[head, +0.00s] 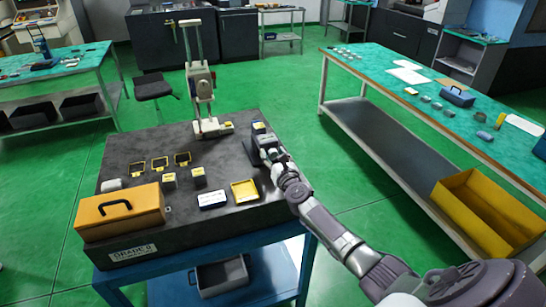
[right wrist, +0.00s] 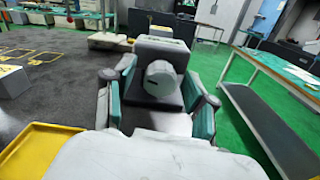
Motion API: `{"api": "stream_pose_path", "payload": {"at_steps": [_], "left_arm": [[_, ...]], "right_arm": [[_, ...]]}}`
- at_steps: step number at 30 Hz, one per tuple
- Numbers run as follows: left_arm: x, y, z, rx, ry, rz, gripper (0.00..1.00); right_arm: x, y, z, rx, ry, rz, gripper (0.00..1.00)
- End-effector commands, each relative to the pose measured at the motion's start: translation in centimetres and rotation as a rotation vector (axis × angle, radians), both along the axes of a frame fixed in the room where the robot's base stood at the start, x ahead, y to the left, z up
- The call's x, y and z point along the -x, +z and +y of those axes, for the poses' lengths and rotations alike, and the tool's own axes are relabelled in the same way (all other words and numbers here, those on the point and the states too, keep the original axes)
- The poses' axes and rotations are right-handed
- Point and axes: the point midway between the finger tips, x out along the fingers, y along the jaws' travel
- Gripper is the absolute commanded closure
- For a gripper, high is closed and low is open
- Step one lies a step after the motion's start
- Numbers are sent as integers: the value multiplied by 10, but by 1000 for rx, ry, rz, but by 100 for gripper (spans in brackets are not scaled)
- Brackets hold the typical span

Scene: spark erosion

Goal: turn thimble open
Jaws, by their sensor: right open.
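A pale grey round knob (right wrist: 160,82), which looks like the thimble, faces the camera in the right wrist view. It sits in front of a grey block-shaped body (right wrist: 158,50) with a dark base. My right gripper (right wrist: 161,95) is open, with its teal-padded fingers to the left and right of the knob. I cannot tell whether either pad touches it. My left gripper is not in view.
A yellow tray (head: 244,191), a blue-and-white box (head: 212,199), small blocks (head: 169,180) and an orange case (head: 119,211) stand on the plate. A tall stand (head: 203,85) rises at its back. A green-topped bench (head: 420,95) is to the right.

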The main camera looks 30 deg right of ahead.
Motion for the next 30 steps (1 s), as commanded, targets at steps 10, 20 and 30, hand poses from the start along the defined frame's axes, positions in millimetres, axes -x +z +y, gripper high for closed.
{"api": "stream_pose_path", "payload": {"at_steps": [10,20,30], "left_arm": [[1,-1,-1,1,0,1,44],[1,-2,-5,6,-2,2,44],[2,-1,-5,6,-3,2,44]], "right_arm": [[-5,0,-1,0,0,0,44],[-4,0,-1,0,0,0,96],[-4,0,-1,30,-1,8,100]]}}
